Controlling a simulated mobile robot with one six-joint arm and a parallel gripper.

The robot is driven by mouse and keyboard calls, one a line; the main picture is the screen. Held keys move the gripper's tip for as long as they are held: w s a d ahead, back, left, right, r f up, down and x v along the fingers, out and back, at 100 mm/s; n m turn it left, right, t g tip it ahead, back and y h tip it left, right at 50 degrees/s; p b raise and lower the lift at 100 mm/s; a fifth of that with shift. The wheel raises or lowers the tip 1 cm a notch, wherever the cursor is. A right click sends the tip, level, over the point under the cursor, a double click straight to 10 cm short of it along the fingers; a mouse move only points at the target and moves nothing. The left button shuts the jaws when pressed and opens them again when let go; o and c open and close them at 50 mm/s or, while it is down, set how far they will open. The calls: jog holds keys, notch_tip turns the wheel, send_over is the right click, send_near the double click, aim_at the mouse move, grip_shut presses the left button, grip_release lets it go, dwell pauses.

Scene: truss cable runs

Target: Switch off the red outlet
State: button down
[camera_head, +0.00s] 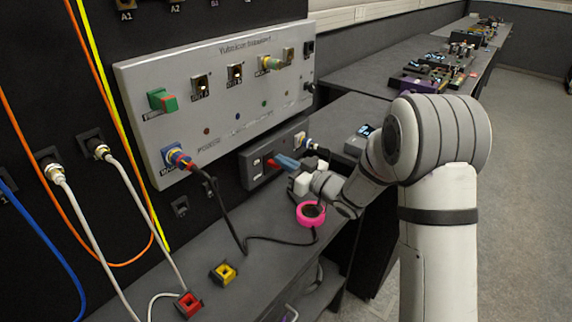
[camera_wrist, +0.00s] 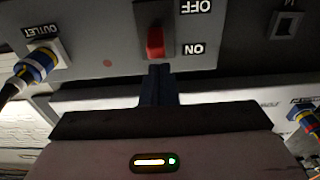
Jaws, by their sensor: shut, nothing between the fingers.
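A grey outlet box (camera_head: 262,172) is mounted low on the dark wall, below the large grey panel. Its red switch (camera_wrist: 155,42) shows in the wrist view between upside-down OFF and ON labels, and the red lever lies beside the ON label. My gripper (camera_wrist: 160,72) is shut and empty, with its dark blue fingertips just below the lever on the ON side. I cannot tell whether they touch it. In the head view my gripper (camera_head: 280,160) reaches the box from the right, and its tips partly hide the switch. A blue and yellow plug (camera_wrist: 37,64) sits in the socket labelled OUTLET.
The large panel (camera_head: 215,110) has a blue plug (camera_head: 178,158) with a black cable hanging onto the bench. A pink tape ring (camera_head: 311,213), a yellow block (camera_head: 223,272) and a red block (camera_head: 188,304) lie on the bench. White and orange cables hang at left.

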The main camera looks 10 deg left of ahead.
notch_tip(320, 180, up, 4)
jog(key=p, duration=0.2)
jog(key=f+b+v, duration=0.2)
jog(key=v, duration=0.7)
jog(key=shift+s+d, duration=0.2)
jog(key=shift+d, duration=0.05)
notch_tip(320, 180, up, 7)
jog(key=g+h+p, duration=0.2)
jog(key=h+p, duration=0.2)
jog(key=p, duration=0.6)
jog(key=shift+w+a, duration=0.25)
jog(key=shift+a+f, duration=0.1)
